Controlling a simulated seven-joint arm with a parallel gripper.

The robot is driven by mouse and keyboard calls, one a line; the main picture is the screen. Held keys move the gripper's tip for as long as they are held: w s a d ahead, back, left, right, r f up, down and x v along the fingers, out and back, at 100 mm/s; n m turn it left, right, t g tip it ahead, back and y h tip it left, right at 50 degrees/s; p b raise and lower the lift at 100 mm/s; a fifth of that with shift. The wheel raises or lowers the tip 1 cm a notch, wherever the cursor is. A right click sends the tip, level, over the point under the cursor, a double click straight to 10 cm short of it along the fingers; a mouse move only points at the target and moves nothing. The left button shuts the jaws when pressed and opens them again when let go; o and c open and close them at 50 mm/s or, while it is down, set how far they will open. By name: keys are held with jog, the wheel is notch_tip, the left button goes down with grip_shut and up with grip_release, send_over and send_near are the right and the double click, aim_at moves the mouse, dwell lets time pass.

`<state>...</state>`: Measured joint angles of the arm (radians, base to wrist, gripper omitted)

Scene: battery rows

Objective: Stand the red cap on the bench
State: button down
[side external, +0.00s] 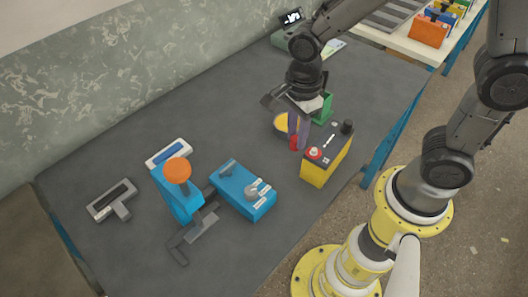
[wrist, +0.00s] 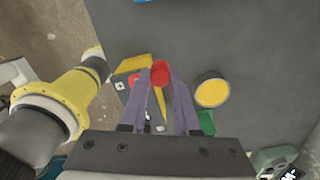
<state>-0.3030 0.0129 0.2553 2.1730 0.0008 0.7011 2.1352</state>
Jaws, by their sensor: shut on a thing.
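My gripper (side external: 299,130) has two purple fingers pointing down at the left rear of the yellow-and-black battery. They are shut on the red cap (side external: 294,142), whose red end shows at the fingertips. In the wrist view the red cap (wrist: 161,72) sits between the tips of my gripper (wrist: 160,80). The cap looks clear of the battery (side external: 322,165); its exact height over the bench (side external: 300,213) is hard to judge. The battery shows a red terminal (side external: 314,153) and a black terminal (side external: 346,127) on top.
A round tub with a yellow top (side external: 281,123) and a green object (side external: 322,109) stand close behind my fingers. A blue box (side external: 243,190), an orange-topped blue tool (side external: 177,171) and a grey T-shaped tool (side external: 112,200) lie leftward.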

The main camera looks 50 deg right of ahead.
jog(key=w+f, duration=0.2)
jog(key=w+a+f, duration=0.1)
jog(key=w+f, duration=0.1)
jog(key=w+a+f, duration=0.1)
jog(key=w+f, duration=0.1)
jog(key=w, duration=0.1)
jog(key=shift+a+f, duration=0.1)
jog(key=shift+f, duration=0.25)
jog(key=shift+w+a+f, duration=0.1)
jog(key=shift+w+f, duration=0.05)
jog(key=shift+f, duration=0.75)
jog(key=shift+w+f, duration=0.1)
jog(key=shift+f, duration=0.8)
jog(key=c, duration=0.6)
grip_release()
jog(key=shift+f, duration=0.15)
jog(key=shift+c, duration=0.2)
